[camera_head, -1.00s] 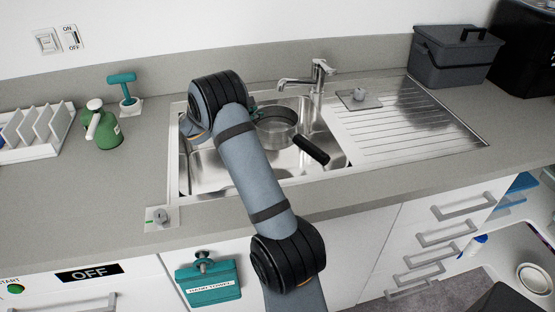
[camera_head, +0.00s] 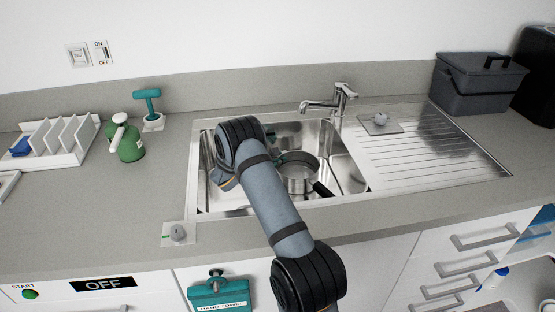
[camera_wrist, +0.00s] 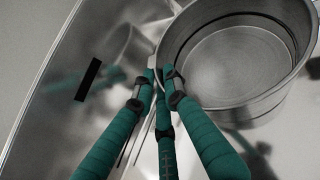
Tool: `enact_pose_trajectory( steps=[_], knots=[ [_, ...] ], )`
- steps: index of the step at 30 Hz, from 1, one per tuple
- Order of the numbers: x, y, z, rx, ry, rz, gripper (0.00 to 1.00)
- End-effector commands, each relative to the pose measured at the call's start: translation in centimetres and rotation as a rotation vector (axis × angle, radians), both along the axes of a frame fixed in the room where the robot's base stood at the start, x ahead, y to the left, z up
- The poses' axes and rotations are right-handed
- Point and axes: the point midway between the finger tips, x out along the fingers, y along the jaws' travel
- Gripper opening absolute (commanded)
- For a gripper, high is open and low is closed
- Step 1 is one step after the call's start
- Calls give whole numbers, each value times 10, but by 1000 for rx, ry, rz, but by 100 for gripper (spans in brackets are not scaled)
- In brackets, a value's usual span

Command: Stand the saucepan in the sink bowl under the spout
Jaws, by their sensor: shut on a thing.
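The saucepan (camera_head: 299,183), a round steel pan with a black handle (camera_head: 322,189), is upright inside the steel sink bowl (camera_head: 347,157). The handle points to the front right. My teal gripper (camera_head: 279,160) is at the pan's left side, mostly hidden by my arm. In the wrist view my gripper (camera_wrist: 161,78) is shut on the near rim of the saucepan (camera_wrist: 235,62), which looks empty. The tap (camera_head: 341,98) is behind the bowl, its spout (camera_head: 312,104) reaching left above and behind the pan. Whether the pan's base touches the bowl floor I cannot tell.
The ribbed drainer (camera_head: 430,150) lies right of the bowl, with a grey-knobbed plate (camera_head: 380,124) on it. A green spray bottle (camera_head: 126,143) and a teal T-handle (camera_head: 150,105) stand left. A dark grey box (camera_head: 480,85) is at back right.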

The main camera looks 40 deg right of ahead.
Motion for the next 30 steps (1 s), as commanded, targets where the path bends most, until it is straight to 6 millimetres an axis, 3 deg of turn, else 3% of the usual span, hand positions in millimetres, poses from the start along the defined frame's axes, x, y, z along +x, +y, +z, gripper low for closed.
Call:
enact_pose_trajectory(
  steps=[4,5,15,24,30],
  knots=[
    [0,0,-1,-1,1,0,0],
    [0,0,-3,1,1,0,12],
    [0,0,-2,1,1,0,31],
    [0,0,1,1,1,0,31],
    [-6,24,11,1,1,6,31]
  ],
)
